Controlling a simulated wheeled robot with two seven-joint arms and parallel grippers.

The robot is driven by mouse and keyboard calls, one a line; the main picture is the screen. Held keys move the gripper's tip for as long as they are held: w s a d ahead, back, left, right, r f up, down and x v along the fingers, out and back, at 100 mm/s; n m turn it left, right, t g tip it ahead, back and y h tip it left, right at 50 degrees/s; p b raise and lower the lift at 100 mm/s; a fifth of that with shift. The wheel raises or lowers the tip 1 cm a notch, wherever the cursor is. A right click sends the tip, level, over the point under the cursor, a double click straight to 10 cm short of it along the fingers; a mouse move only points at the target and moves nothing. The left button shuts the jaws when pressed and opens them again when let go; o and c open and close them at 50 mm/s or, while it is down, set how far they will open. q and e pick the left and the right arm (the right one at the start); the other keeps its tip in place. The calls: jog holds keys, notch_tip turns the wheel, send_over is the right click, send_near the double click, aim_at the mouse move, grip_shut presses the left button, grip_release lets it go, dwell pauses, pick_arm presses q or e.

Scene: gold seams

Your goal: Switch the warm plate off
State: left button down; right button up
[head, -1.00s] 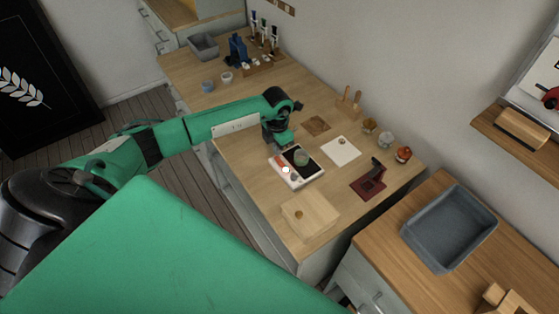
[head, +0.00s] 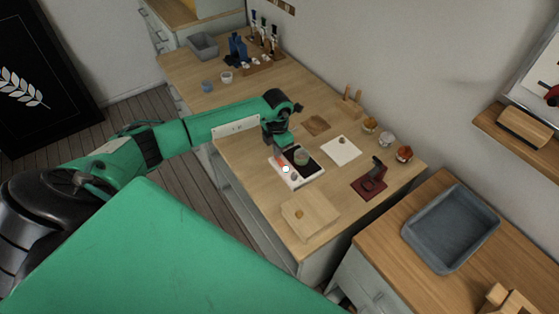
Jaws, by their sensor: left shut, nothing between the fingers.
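The warm plate (head: 312,173) is a white slab with a black top, lying on the wooden counter. A small glass or pot (head: 301,157) stands on its black top. A white round spot (head: 286,169) and a reddish strip (head: 279,159) show at its left side; I cannot tell which is the switch. My left gripper (head: 282,151) points down at the back left edge of the warm plate, close above the reddish strip. It is shut and empty. Whether it touches the plate is too small to tell. My right gripper is not in view.
A wooden board (head: 310,216) lies in front of the plate, and a white sheet (head: 341,150) to its right. A grey tray (head: 408,227) sits on the other counter.

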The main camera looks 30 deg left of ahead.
pick_arm(q)
jog(key=shift+f+b, duration=0.55)
jog(key=shift+f, duration=0.2)
jog(key=shift+r, duration=0.15)
jog(key=shift+r+p, duration=1.95)
jog(key=shift+r, duration=1.45)
